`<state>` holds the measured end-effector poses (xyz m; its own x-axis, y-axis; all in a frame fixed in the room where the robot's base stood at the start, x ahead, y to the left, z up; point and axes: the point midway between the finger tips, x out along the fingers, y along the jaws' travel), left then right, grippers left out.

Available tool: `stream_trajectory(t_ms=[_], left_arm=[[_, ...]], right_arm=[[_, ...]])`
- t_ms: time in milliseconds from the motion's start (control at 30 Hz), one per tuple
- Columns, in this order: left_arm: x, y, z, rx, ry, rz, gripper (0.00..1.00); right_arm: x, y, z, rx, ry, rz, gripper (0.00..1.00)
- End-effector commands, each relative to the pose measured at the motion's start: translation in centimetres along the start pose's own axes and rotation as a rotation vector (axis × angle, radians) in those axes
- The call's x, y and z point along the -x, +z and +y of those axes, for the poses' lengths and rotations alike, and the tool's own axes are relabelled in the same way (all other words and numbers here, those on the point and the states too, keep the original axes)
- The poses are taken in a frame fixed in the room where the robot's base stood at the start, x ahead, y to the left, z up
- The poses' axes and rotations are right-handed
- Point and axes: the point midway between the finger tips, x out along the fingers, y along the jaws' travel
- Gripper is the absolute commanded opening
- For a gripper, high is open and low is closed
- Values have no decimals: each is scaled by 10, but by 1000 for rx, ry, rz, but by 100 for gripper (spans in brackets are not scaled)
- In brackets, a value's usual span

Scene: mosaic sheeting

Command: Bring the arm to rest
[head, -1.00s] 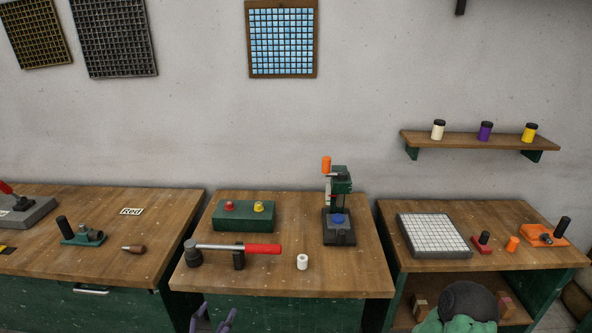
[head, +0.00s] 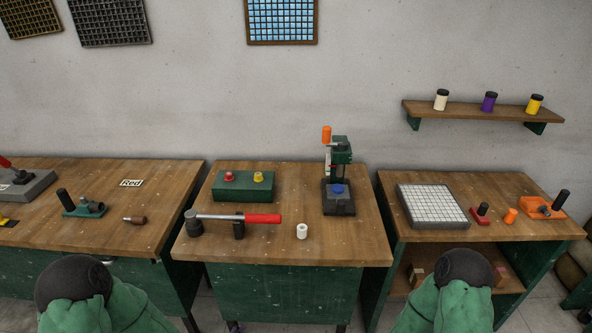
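My two green arms show only as upper parts at the bottom edge of the head view, one at lower left and one at lower right, each with a dark round joint. Neither gripper can be made out. A small dark purplish bit shows at the bottom edge below the middle bench, too little to identify. The middle bench (head: 290,254) stands in front of me. On it are a lever tool with a red handle (head: 263,219), a white cylinder (head: 302,231), a green button box (head: 243,187) and a press (head: 338,200). No arm is over the benchtops.
The left bench (head: 100,228) holds a green tool (head: 84,208), a brown-handled piece (head: 135,220) and a "Red" card (head: 131,183). The right bench (head: 400,234) holds a white tile grid (head: 433,205) and orange and red tools. A shelf (head: 470,111) carries three jars.

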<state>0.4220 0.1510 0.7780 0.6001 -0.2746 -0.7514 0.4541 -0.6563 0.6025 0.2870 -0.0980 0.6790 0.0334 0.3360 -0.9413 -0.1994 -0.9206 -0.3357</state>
Motion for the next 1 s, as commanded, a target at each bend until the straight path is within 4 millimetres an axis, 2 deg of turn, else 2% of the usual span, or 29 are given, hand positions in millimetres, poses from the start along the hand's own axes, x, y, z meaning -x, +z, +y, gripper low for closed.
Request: stream_trajectory(t_ms=[33,100,300,400,500,1000], left_arm=[[-6,18,-11,-42,-43,-59,74],[-12,41,-26,-106,-97,-139,74],[-16,105,-63,-272,-205,-373,74],[-13,130,-75,-332,-231,-467,74],[-10,145,-83,-370,-243,-528,74],[-10,147,-84,-376,-244,-536,74]], right_arm=[[0,0,0,0,0,0,40],[0,0,0,0,0,0,40],[0,0,0,0,0,0,40],[0,0,0,0,0,0,40],[0,0,0,0,0,0,40],[0,0,0,0,0,0,40]])
